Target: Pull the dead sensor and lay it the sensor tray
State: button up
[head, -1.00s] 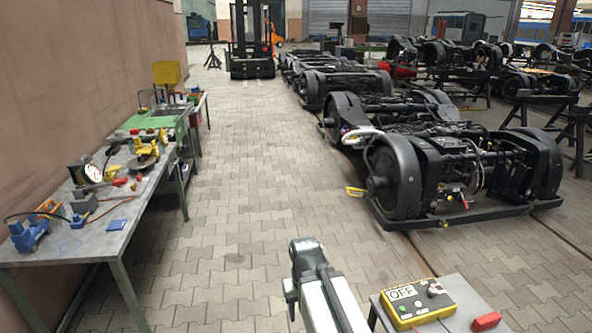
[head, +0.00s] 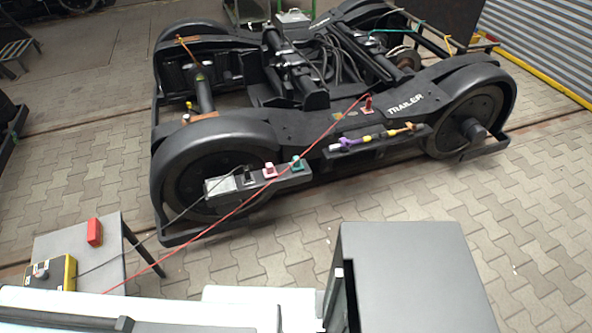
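A black bracket (head: 262,188) on the near side of the trailer bogie (head: 360,120) carries several small plugs or sensors. One is black (head: 249,176), one is pink and white (head: 269,170), and one is teal (head: 297,163). A white box (head: 220,186) sits at the bracket's left end. I cannot tell which part is the dead sensor. I cannot make out a sensor tray for certain. My white arm lies along the bottom edge, but my gripper is not in view.
A red cable (head: 215,222) slants across the bogie side toward the lower left. A small table (head: 60,244) there holds a yellow box (head: 50,272) and a red block (head: 94,232). A black rail (head: 375,143) holds purple and orange parts. Paving (head: 540,210) at right is clear.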

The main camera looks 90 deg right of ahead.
aim_at(269, 166)
jog(key=z, duration=3.35)
jog(key=k, duration=0.35)
jog(key=z, duration=1.05)
jog(key=i, duration=0.95)
jog(key=u, duration=0.05)
